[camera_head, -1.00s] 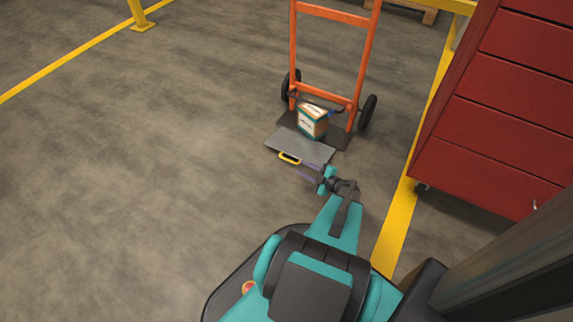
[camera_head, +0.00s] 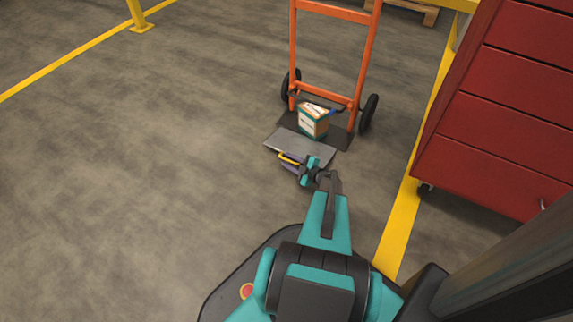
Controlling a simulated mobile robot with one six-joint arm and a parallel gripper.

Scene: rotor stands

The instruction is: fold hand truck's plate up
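An orange hand truck (camera_head: 325,93) stands upright on two black wheels. Its grey plate (camera_head: 302,145) lies flat, down at floor level, and reaches toward me. A small teal-and-white box (camera_head: 313,121) stands at the back of the plate, by the frame. My gripper (camera_head: 291,166) is low, right at the near edge by the yellow handle. Its fingers are small and partly hidden by its teal body, so I cannot tell whether they are open or touch the handle.
A red drawer cabinet (camera_head: 507,110) stands to the right, beside a yellow floor line (camera_head: 401,225). A yellow post (camera_head: 138,14) and a pallet (camera_head: 412,9) are at the back. The floor to the left is clear.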

